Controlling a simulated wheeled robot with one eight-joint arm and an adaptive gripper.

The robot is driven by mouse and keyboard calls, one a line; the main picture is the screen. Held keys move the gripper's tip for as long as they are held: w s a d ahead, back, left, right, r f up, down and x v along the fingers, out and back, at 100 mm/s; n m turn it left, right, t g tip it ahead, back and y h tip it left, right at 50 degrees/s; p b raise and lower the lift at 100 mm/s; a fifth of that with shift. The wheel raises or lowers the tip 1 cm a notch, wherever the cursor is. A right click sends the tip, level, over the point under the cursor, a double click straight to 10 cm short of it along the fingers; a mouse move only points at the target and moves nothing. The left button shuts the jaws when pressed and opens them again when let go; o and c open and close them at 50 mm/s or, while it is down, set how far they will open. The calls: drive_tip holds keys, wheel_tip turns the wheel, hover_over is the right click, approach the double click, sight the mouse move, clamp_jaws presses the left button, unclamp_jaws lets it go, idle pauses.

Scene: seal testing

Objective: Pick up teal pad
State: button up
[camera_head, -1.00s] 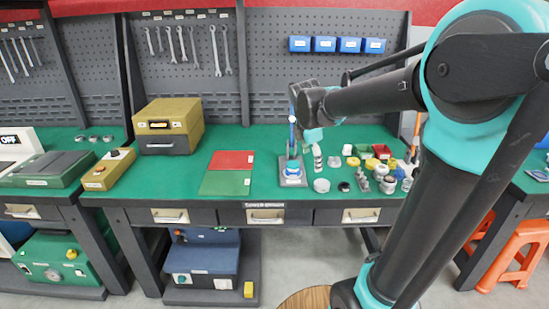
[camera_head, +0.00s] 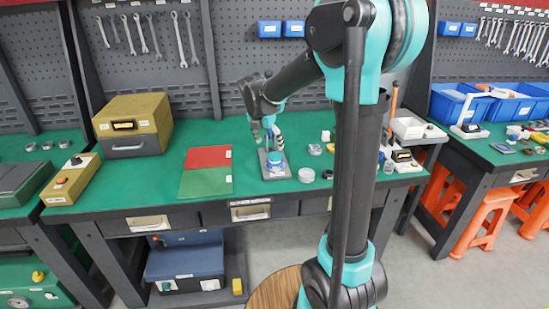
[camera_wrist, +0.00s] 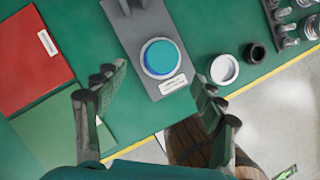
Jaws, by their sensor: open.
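The teal pad (camera_wrist: 160,57) is a round teal disc in a white-and-blue ringed seat on a grey labelled fixture (camera_wrist: 126,32). In the head view the pad (camera_head: 275,158) sits low on the fixture's front part, on the green bench. My gripper (camera_wrist: 157,82) is open and empty, its fingers spread to the left and right of the pad in the wrist view. In the head view my gripper (camera_head: 262,132) hangs above the fixture, apart from the pad.
A red mat (camera_head: 208,156) and a green mat (camera_head: 206,182) lie left of the fixture. A white round cup (camera_wrist: 223,69) and a small black ring (camera_wrist: 255,52) lie to its right. A yellow box (camera_head: 132,125) stands at the back left. My arm hides part of the bench's right side.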

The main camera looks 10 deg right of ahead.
sight(275, 155)
drive_tip(key=shift+d+x, duration=0.2)
drive_tip(key=shift+x, duration=3.35)
drive_tip(key=c, duration=1.3)
drive_tip(key=shift+r, duration=0.15)
